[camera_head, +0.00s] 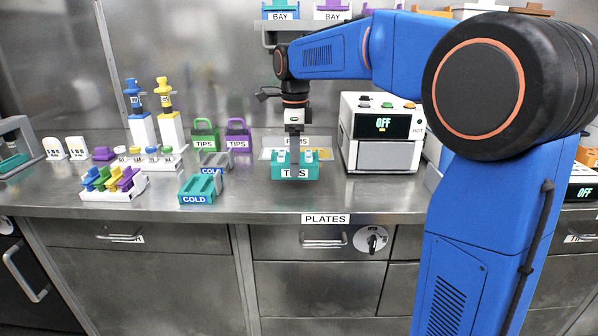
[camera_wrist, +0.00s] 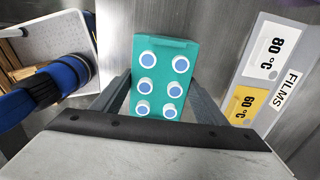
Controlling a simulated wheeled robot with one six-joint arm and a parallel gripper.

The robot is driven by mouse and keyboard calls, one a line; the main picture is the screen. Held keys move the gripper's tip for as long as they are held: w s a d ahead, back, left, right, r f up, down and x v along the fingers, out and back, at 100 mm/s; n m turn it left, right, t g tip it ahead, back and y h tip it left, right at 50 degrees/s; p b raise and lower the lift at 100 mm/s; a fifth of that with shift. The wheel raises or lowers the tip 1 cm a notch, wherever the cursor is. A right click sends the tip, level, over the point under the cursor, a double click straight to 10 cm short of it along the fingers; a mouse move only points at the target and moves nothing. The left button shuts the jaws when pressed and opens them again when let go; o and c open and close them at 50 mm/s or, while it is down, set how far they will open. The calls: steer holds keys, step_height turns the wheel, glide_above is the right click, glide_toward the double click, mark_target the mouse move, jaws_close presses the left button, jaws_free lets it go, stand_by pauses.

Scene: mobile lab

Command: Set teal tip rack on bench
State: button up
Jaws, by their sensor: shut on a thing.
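The teal tip rack (camera_head: 308,170) is held between the two fingers of my gripper (camera_head: 294,150), over the front middle of the bench (camera_head: 350,195). In the wrist view the teal tip rack (camera_wrist: 157,63) shows several white tips with blue centres, and my gripper (camera_wrist: 158,95) has a finger along each side. The rack looks level. I cannot tell whether its underside touches the bench.
The FILMS holder (camera_head: 265,154) is right behind the rack; its cards (camera_wrist: 262,55) show in the wrist view. A white heater (camera_head: 382,150) stands at right. Green (camera_head: 205,128) and purple (camera_head: 238,128) TIPS carriers stand behind left.

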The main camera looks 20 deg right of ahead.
steer(key=shift+f, duration=1.95)
steer(key=shift+f, duration=0.15)
steer(key=o, duration=1.1)
step_height(320, 180, up, 11)
steer(key=shift+r, duration=0.65)
